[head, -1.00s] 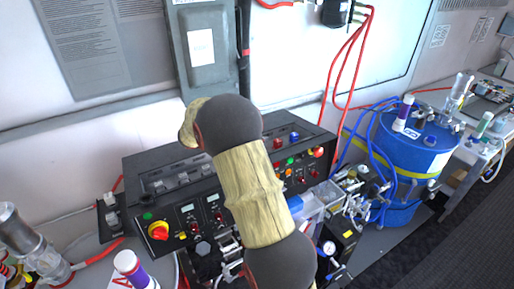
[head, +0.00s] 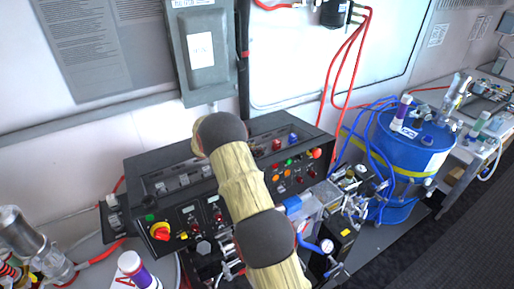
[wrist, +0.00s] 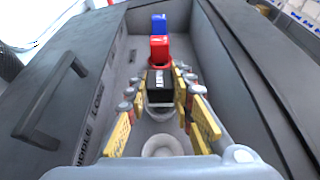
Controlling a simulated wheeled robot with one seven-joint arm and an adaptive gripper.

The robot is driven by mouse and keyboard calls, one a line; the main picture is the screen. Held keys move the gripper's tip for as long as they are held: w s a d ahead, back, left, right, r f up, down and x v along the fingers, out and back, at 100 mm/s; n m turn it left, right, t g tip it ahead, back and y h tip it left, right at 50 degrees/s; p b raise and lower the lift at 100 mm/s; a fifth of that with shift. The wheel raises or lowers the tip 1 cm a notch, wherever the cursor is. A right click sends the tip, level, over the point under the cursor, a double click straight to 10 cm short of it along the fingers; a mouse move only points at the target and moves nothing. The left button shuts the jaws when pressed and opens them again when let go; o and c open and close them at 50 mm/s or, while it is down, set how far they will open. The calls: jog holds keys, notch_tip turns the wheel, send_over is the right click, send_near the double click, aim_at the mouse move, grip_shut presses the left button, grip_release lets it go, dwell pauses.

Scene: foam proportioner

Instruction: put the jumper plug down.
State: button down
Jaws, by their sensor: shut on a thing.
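In the wrist view my gripper (wrist: 160,94) has its yellow-padded fingers closed on the two sides of a small black block with white lettering, which I take to be the jumper plug (wrist: 159,84). It is held inside or just above a grey recessed channel (wrist: 207,62); whether its underside touches the channel floor cannot be told. A red plug (wrist: 159,48) and a blue plug (wrist: 159,22) stand in line beyond it. In the head view my arm covers part of the black control panel (head: 150,165), and my gripper and the jumper plug are hidden.
A dark lid with a handle (wrist: 62,95) lies left of the channel. In the head view, red and blue knobs, lit buttons and a red-yellow switch (head: 160,231) sit on the panel. A blue drum (head: 410,150) with hoses and clear tubing fittings stand to the right.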

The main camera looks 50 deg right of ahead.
jog(key=c, duration=1.5)
grip_release()
jog(key=shift+f, duration=0.1)
jog(key=shift+c, duration=0.2)
